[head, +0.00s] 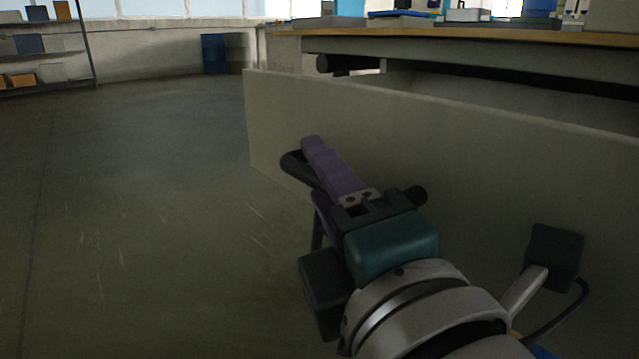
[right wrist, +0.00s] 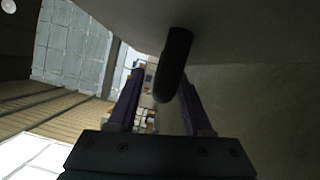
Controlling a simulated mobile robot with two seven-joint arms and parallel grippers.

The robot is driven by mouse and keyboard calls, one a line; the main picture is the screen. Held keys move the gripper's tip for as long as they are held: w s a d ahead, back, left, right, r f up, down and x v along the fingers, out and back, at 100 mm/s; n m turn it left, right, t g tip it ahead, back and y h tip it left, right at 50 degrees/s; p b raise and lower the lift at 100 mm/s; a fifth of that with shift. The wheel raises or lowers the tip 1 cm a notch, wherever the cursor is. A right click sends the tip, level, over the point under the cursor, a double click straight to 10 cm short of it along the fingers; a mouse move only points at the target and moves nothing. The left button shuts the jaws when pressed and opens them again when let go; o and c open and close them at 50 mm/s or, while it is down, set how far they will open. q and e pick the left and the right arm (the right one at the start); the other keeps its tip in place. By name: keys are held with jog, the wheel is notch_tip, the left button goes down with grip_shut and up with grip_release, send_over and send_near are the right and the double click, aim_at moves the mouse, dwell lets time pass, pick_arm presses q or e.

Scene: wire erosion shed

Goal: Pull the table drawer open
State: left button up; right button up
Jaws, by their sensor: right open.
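The table (head: 480,33) stands at the upper right of the head view. Its grey-beige drawer front (head: 450,140) stands out from the table body, with a dark gap behind its top edge. A dark bar handle (head: 293,163) sits on the drawer front, partly hidden by my right gripper (head: 313,168). The gripper's purple fingers are open around the handle. In the right wrist view the handle (right wrist: 174,68) shows between the two spread fingers. I cannot tell whether either finger touches it. My left gripper is in neither view.
Shelves with boxes (head: 38,50) stand at the far left, and a blue drum (head: 214,53) stands by the back wall. The floor (head: 150,200) left of the drawer is clear.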

jog(key=b+v, duration=0.1)
jog(key=v, duration=0.8)
jog(key=shift+s+b, duration=0.3)
jog(key=shift+s, duration=0.1)
